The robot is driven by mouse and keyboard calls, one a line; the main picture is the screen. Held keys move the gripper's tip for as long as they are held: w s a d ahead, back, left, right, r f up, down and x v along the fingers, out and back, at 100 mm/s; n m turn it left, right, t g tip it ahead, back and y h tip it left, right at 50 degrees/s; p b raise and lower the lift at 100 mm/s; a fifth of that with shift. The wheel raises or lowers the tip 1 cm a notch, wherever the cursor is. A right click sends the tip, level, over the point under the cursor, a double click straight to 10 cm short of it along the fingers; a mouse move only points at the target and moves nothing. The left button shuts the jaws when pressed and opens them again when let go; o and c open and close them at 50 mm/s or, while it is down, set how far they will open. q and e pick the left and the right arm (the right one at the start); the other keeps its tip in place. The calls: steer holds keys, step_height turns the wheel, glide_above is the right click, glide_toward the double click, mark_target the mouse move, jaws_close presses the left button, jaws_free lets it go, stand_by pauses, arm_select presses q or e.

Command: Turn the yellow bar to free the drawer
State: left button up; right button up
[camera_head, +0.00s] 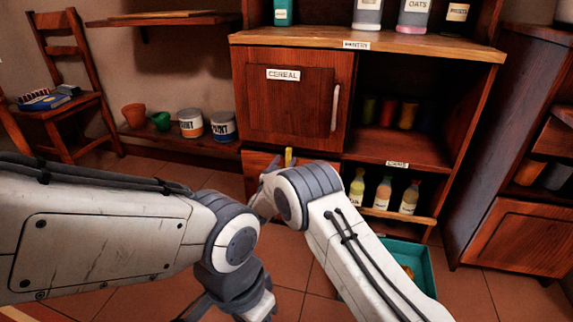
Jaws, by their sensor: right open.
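The yellow bar (289,156) stands upright, small and narrow, just under the cereal cupboard door. The drawer front (256,160) is a wooden panel below that door, and my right arm covers much of it. My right gripper (264,184) is open in front of the drawer, just left of and below the bar. Its fingertips are partly hidden by its own wrist, and I cannot tell whether it touches the bar. My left gripper (192,312) hangs low at the bottom edge, away from the bar.
The cereal door (290,105) above is shut, with a pale vertical handle. Bottles (383,193) stand on the low shelf to the right. A teal crate (425,268) sits on the floor at the right. Paint cans and pots line a low shelf at the left.

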mark_target(288, 155)
arm_select(q)
steer(key=shift+f+b, duration=0.55)
steer(key=shift+f, duration=0.4)
arm_select(e)
steer(key=shift+x, duration=1.6)
jaws_close()
arm_select(q)
steer(key=shift+r, duration=0.15)
